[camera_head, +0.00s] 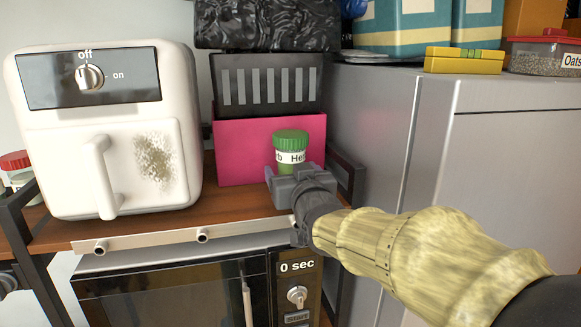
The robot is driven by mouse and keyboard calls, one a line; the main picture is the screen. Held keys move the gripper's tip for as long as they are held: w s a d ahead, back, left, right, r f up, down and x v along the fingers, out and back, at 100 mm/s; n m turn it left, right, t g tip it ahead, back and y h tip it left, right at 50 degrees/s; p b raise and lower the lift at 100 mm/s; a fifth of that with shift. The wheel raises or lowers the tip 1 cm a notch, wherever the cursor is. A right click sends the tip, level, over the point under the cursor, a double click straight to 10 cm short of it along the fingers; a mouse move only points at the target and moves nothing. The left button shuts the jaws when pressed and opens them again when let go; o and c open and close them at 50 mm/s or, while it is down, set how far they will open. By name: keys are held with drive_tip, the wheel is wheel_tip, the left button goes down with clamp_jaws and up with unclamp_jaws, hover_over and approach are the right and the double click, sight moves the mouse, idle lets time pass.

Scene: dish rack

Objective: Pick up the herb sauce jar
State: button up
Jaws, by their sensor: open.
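The herb sauce jar (290,145) has a green ridged lid and a white label with partly hidden lettering. It stands upright in front of the pink box, on the wooden shelf. My gripper (287,178) is open, at the jar's lower part and in front of it. The gripper body hides the jar's base and most of the fingers, so I cannot tell whether the fingers touch the jar. My arm reaches in from the lower right.
A white air fryer (150,165) stands left on the wooden shelf (235,208). A pink box (240,150) is close behind the jar. A dark rack post (347,175) and a grey fridge (385,120) are to the right. A microwave (170,295) sits below.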

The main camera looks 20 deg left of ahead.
sight(293, 136)
drive_tip(key=c, duration=1.3)
wheel_tip(293, 136, up, 10)
drive_tip(key=p, duration=0.6)
drive_tip(key=shift+r, duration=0.15)
drive_tip(key=o, duration=0.3)
drive_tip(key=c, duration=0.4)
drive_tip(key=shift+r, duration=2.45)
drive_tip(key=shift+f, duration=0.1)
